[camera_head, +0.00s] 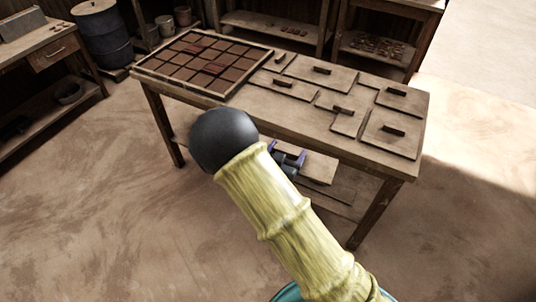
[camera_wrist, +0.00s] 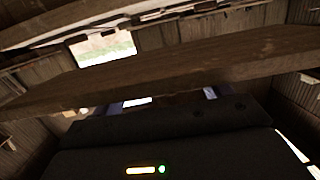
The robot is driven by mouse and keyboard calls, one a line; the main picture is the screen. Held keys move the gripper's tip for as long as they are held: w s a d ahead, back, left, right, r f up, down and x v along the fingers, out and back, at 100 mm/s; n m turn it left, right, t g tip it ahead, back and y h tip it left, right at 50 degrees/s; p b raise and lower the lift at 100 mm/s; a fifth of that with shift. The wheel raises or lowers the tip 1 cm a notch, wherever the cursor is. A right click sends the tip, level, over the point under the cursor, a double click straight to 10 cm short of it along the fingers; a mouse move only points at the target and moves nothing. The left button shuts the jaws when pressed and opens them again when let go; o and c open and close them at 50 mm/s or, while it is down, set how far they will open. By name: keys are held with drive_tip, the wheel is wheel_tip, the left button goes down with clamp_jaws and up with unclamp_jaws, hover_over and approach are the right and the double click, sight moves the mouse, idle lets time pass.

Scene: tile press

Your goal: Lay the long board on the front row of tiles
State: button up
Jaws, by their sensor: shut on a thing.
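The tiles (camera_head: 203,62) lie in rows in a dark-rimmed wooden tray (camera_head: 233,88) on the left end of the table. My gripper (camera_head: 288,160) is in front of the table's long near side, partly hidden by my arm. It is shut on a pale wooden board (camera_head: 316,166).
Several flat boards with dark handles, such as one at the right (camera_head: 377,139), lie on the table (camera_head: 300,127). A lower shelf (camera_head: 333,200) is beneath. Shelving, a blue drum (camera_head: 104,38) and a workbench (camera_head: 40,50) stand behind and left. The near floor is clear.

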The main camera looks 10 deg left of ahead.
sight(324, 162)
drive_tip(key=shift+n+y, duration=0.5)
drive_tip(key=shift+y, duration=0.1)
drive_tip(key=d+f, duration=0.1)
drive_tip(key=d, duration=0.3)
drive_tip(key=w+d+f, duration=0.1)
drive_tip(key=d+f, duration=0.1)
drive_tip(key=d, duration=0.2)
drive_tip(key=w+d+f, duration=0.1)
drive_tip(key=d+f, duration=0.1)
drive_tip(key=d, duration=0.1)
drive_tip(key=shift+w+d, duration=0.2)
drive_tip(key=shift+d, duration=0.2)
drive_tip(key=s+d+f+n+y, duration=0.1)
drive_tip(key=s+d+f+y, duration=0.1)
drive_tip(key=d+f, duration=0.4)
drive_tip(key=d, duration=0.4)
drive_tip(key=shift+s+f+t, duration=0.15)
drive_tip(key=shift+s+t, duration=0.15)
drive_tip(key=shift+s, duration=0.05)
